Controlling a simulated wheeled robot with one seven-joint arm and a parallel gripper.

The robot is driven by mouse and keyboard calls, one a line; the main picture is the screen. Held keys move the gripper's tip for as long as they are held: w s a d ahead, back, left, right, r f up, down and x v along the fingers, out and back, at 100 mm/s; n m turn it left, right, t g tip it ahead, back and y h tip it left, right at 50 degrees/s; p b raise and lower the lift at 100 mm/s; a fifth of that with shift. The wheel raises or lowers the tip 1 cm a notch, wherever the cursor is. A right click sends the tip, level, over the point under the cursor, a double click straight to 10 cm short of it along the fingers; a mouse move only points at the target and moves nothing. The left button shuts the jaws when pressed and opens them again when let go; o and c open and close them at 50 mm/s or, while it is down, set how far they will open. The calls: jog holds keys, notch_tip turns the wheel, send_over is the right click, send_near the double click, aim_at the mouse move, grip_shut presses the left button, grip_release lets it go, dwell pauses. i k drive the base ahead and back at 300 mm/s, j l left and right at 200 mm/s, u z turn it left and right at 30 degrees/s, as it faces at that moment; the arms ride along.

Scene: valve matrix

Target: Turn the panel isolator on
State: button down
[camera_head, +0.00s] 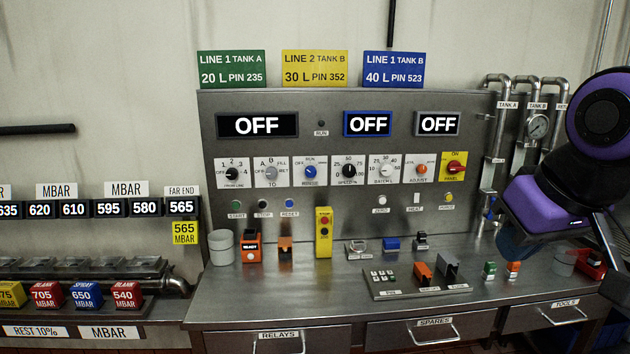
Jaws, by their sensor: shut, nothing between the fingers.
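The panel isolator (454,168) is a yellow plate with a red rotary handle at the right end of the control row. "ON" is printed above the handle and "PANEL" below it. The handle lies roughly sideways, not pointing up at ON. My gripper (527,240) is at the right, below and to the right of the isolator and apart from it. It is shut and empty; its fingertips are hard to make out against the dark wrist. The three displays above the controls, such as the left display (257,125), read OFF.
A row of knobs, including a black selector (232,173), runs left of the isolator. Small buttons sit below. Pipes with a gauge (538,126) stand right of the panel. The bench (340,290) holds a yellow pendant (324,232), a grey cup (222,247) and small blocks.

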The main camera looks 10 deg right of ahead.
aim_at(454, 167)
jog(key=i+l+z, duration=0.2)
jog(key=z, duration=0.2)
jog(key=i+l+z, duration=0.1)
jog(key=i+z, duration=0.25)
jog(key=k, duration=0.1)
